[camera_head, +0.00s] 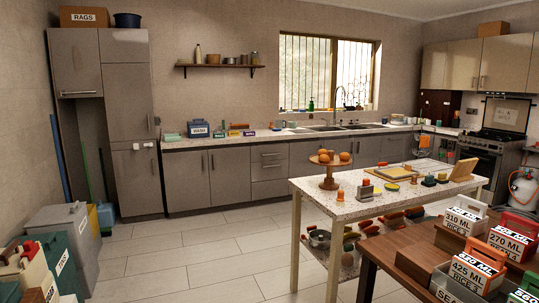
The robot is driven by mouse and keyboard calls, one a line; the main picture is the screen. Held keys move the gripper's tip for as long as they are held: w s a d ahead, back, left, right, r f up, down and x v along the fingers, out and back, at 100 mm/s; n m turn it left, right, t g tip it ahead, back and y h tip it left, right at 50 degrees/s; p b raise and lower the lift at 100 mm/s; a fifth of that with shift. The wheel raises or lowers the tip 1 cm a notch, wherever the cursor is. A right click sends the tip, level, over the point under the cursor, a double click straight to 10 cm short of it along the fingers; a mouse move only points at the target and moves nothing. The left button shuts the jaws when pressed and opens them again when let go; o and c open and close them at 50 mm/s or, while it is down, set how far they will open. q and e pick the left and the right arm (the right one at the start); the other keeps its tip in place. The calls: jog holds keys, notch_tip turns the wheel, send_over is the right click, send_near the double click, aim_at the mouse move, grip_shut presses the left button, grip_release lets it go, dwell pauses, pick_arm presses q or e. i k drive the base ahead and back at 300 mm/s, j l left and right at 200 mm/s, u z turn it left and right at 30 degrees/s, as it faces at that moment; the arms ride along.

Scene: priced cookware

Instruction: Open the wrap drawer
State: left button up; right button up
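A stack of drawers is set in the grey base cabinets below the back counter, near the middle of the view. The top drawer (268,152), the middle drawer (268,170) and the bottom drawer (268,188) all look shut, with dark bar handles. No wrap label is readable on any of them, so I cannot tell which is the wrap drawer. The stack is across the room from me. Neither of my grippers is in view.
A speckled island table (345,190) with a fruit stand (329,168) stands at centre right. A wooden table (405,265) with labelled boxes is at the near right. Bins (62,235) line the left. The tiled floor (200,255) is open at centre left.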

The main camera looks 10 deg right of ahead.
aim_at(261, 153)
jog(key=i+j+u, duration=0.25)
jog(key=i, duration=1.05)
jog(key=i+u, duration=0.25)
jog(key=i, duration=1.05)
jog(key=i+z, duration=0.1)
jog(key=i, duration=0.4)
jog(key=i+z, duration=0.15)
jog(key=i, duration=0.35)
jog(key=i+j+z, duration=0.1)
jog(key=i, duration=0.4)
jog(key=i+j+z, duration=0.15)
jog(key=i, duration=0.35)
jog(key=i+j+z, duration=0.1)
jog(key=i, duration=0.4)
jog(key=i+l+z, duration=0.15)
jog(key=i+z, duration=0.35)
jog(key=i, duration=0.35)
jog(key=i+j+z, duration=0.2)
jog(key=i+z, duration=0.25)
jog(key=i, duration=0.4)
jog(key=i+l+u, duration=0.3)
jog(key=i, duration=0.25)
jog(key=i+l+u, duration=0.3)
jog(key=i, duration=0.25)
